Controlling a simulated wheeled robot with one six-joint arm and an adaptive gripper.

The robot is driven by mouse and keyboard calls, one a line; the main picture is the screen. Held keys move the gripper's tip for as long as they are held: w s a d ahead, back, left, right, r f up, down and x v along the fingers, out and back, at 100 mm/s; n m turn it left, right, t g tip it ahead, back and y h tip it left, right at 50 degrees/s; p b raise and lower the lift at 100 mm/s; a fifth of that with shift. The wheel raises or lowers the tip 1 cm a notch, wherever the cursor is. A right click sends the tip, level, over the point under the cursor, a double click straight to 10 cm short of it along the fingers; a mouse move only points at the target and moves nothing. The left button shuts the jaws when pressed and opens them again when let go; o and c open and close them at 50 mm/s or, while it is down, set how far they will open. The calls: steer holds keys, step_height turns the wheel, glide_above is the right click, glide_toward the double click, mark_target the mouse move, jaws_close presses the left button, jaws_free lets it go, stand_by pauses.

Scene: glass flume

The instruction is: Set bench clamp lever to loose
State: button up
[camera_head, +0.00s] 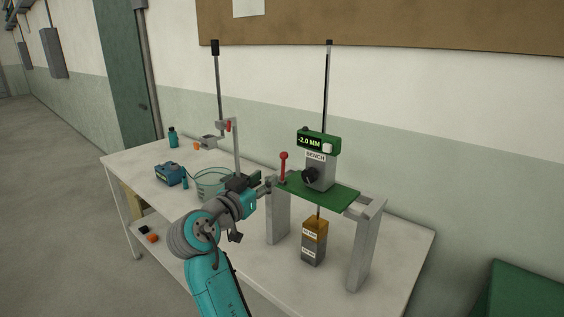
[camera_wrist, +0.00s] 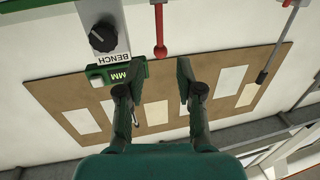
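The bench clamp lever (camera_head: 283,165) is a red rod with a ball knob. It stands roughly upright at the left of the gauge block labelled BENCH (camera_head: 319,170), which sits on a green plate (camera_head: 335,192). In the wrist view the red lever (camera_wrist: 160,38) hangs from the top edge, with its knob just beyond the fingertips and sideways between them. My gripper (camera_head: 270,185) is close to the lever's left, lower side. In the wrist view my gripper (camera_wrist: 155,78) has its fingers apart with nothing between them.
A black knob (camera_head: 309,175) and a green display reading -2.0 MM (camera_head: 318,141) are right of the lever. A labelled weight (camera_head: 314,250) hangs below the plate between grey legs. A glass bowl (camera_head: 209,183), blue box (camera_head: 170,174) and second stand (camera_head: 237,150) are at left.

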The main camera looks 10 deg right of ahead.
mark_target(283, 160)
steer(key=x, duration=1)
steer(key=shift+w+d+r, duration=0.15)
steer(key=shift+w+d, duration=0.1)
steer(key=shift+w, duration=0.1)
jaws_close()
